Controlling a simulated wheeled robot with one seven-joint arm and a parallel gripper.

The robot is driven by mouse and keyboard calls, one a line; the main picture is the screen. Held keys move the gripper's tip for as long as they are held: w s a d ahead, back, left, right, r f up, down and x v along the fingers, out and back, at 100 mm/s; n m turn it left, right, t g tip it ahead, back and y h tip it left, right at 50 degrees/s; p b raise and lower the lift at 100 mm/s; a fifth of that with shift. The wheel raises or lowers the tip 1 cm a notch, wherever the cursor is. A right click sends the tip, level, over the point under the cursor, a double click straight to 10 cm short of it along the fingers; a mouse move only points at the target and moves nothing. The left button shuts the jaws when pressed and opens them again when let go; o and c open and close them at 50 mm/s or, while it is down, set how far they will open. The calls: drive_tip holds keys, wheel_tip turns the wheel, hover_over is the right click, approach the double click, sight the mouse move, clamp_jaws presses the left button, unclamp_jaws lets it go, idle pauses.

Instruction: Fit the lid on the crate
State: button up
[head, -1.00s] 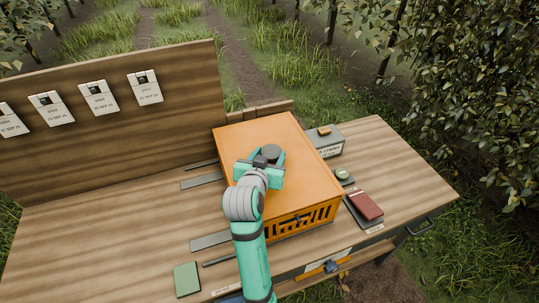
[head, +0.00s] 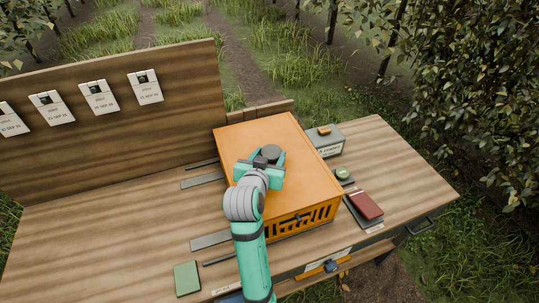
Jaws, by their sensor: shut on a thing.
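The orange crate (head: 306,224) stands on the wooden bench, its slotted front wall facing the near side. The flat orange lid (head: 270,130) lies over the crate's top and covers it. From this view I cannot tell whether its edges are fully seated all round. My gripper (head: 268,158) is above the middle of the lid, shut on the lid's dark round knob, which shows just past the fingers. My arm hides part of the lid's near left side and the crate's left front corner.
A grey box (head: 324,140) with a label stands right of the crate. A small round tin (head: 342,174) and a red book (head: 366,205) lie near the right edge. A green book (head: 187,279) lies at the front. Metal strips (head: 210,240) lie left of the crate. The bench's left is clear.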

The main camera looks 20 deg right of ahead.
drive_tip(key=shift+f, duration=0.35)
drive_tip(key=o, duration=1)
drive_tip(key=shift+v, duration=5.55)
